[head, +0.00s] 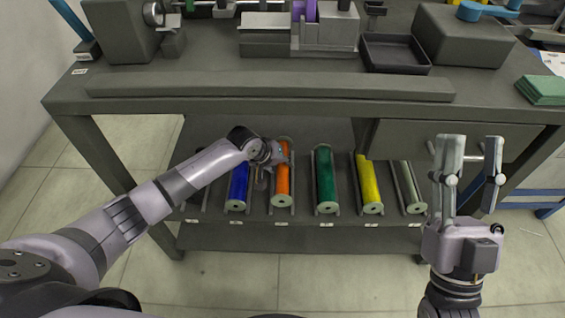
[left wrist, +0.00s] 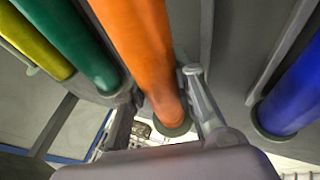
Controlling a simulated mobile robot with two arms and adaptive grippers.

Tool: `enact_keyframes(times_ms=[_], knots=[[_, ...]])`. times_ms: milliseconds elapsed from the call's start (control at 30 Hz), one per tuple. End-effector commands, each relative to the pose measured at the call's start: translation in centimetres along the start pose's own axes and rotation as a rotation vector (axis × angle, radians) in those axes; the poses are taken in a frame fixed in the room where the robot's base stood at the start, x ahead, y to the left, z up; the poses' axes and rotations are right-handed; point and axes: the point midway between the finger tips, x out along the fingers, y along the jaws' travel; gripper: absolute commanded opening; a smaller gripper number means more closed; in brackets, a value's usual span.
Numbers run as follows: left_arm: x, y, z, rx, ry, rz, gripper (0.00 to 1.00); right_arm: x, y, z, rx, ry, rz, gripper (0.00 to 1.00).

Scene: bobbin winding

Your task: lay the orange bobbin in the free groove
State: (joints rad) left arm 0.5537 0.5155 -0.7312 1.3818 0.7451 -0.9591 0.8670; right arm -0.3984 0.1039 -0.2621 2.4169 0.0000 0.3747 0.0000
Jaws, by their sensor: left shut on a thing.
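The orange bobbin (head: 283,188) is at the lower shelf, between the blue bobbin (head: 238,187) and the green bobbin (head: 325,180). My left gripper (head: 272,155) is shut on it near its far end. In the left wrist view the orange bobbin (left wrist: 142,45) runs between the two fingers (left wrist: 165,112), its pale end just past them. I cannot tell whether it touches the groove under it. A groove at the far left (head: 196,192) shows no coloured bobbin, partly behind my left arm. My right gripper (head: 470,158) is open and empty, right of the bobbins.
A yellow bobbin (head: 369,187) and a grey-green bobbin (head: 409,187) lie in grooves further right. The tabletop (head: 270,106) overhangs the shelf, with a long bar (head: 270,87) along its front. A drawer (head: 425,140) hangs beneath it at the right.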

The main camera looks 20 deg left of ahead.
Motion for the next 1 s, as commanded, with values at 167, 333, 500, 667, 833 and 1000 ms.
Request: enact_keyframes(times_ms=[167, 333, 500, 667, 833, 1000], knots=[[0.16, -0.06, -0.01, -0.001, 0.002, 0.001, 0.00, 0.03, 0.05, 0.36, -0.002, -0.021, 0.001, 0.38], [0.18, -0.07, 0.01, 0.000, 0.002, 0.001, 0.00, 0.02, 0.06, 0.40, -0.002, -0.022, 0.001, 0.38], [0.18, -0.07, 0.02, 0.000, 0.001, 0.001, 0.34, 0.02, 0.07, 0.39, -0.002, -0.022, 0.001, 0.38], [0.19, -0.07, 0.03, 0.000, 0.001, 0.001, 0.45, 0.03, 0.07, 0.39, -0.002, -0.022, 0.001, 0.38], [0.19, -0.07, 0.04, 0.000, 0.001, 0.001, 0.49, 0.03, 0.08, 0.39, -0.002, -0.022, 0.001, 0.38], [0.17, -0.12, 0.07, 0.000, 0.000, 0.000, 0.49, -0.01, 0.03, 0.45, -0.001, -0.024, 0.000, 0.38]])
